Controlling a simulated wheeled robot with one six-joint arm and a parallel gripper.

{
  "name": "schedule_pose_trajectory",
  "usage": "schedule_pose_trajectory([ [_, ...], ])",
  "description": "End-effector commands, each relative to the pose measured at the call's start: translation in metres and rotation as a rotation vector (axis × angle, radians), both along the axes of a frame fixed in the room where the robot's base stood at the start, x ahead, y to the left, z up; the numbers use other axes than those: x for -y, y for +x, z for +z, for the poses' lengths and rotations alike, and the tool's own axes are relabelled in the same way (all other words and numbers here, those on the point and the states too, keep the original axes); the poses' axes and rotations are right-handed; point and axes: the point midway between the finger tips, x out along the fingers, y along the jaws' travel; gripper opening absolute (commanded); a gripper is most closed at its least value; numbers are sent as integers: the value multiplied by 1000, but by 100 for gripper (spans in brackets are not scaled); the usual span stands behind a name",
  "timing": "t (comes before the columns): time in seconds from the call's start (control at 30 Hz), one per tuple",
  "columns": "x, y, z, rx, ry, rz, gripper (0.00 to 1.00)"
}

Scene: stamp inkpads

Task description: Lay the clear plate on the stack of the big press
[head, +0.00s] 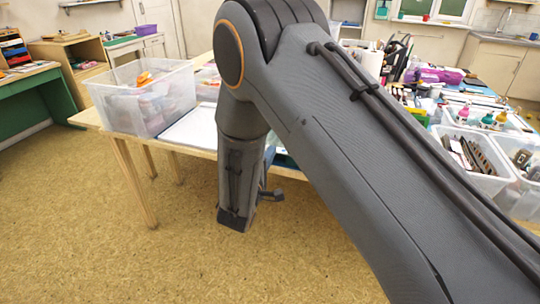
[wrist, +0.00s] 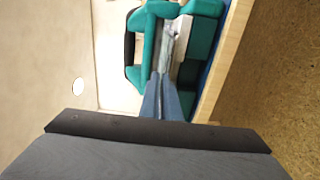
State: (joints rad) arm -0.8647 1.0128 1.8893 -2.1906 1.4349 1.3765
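In the wrist view, my gripper (wrist: 161,78) shows as two narrow blue-grey fingers lying close together. A teal device (wrist: 205,8), which looks like the big press, lies beyond and around the fingertips, beside the table's edge. A thin grey, glossy strip runs on from the fingertips inside the teal frame. I cannot tell whether it is the clear plate seen edge-on between the fingers or a part of the press. A pale block sits just right of the strip. In the head view my own arm hides the press and most of my gripper.
In the head view, a clear bin (head: 145,103) of supplies stands at the table's left end, with a whitish flat panel (head: 190,127) to its right. Clear bins (head: 483,178) and bottles crowd the table's right side. The floor (head: 120,250) in front is clear.

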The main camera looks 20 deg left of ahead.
Motion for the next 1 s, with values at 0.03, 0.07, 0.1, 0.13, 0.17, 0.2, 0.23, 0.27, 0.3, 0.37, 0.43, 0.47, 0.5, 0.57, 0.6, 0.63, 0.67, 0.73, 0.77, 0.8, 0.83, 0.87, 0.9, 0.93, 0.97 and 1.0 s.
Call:
schedule_pose_trajectory([
  [0.03,0,0,0,1,0,0,0],
  [0.07,0,0,0,1,0,0,0],
  [0.1,0,0,-1,1,0,0,0],
  [0.13,0,0,-1,1,0,0,0],
  [0.17,0,0,-2,1,0,0,0],
  [0.2,0,0,-2,1,0,0,0],
  [0.23,0,0,-2,1,0,0,0],
  [0.27,0,0,-3,1,0,0,0],
  [0.3,0,0,-3,1,0,0,0],
  [0.37,0,0,-4,1,0,0,0],
  [0.43,0,0,-4,1,0,0,0],
  [0.47,0,0,-5,0,0,0,0],
  [0.5,0,0,-5,0,0,0,0],
  [0.57,0,0,-6,0,0,0,0],
  [0.6,0,0,-6,0,0,0,0],
  [0.63,0,0,-7,0,0,0,0],
  [0.67,0,0,-7,0,0,0,0],
  [0.73,0,0,-7,0,0,0,0],
  [0.77,0,0,-8,0,0,0,0],
  [0.8,0,0,-8,0,0,0,0],
  [0.83,0,0,-8,0,0,0,0],
  [0.87,0,0,-8,0,0,0,0],
  [0.9,0,0,-8,0,0,0,0],
  [0.93,0,0,-8,0,0,0,0],
  [0.97,0,0,-8,0,0,0,0],
  [1.0,0,0,-8,0,0,0,0],
])
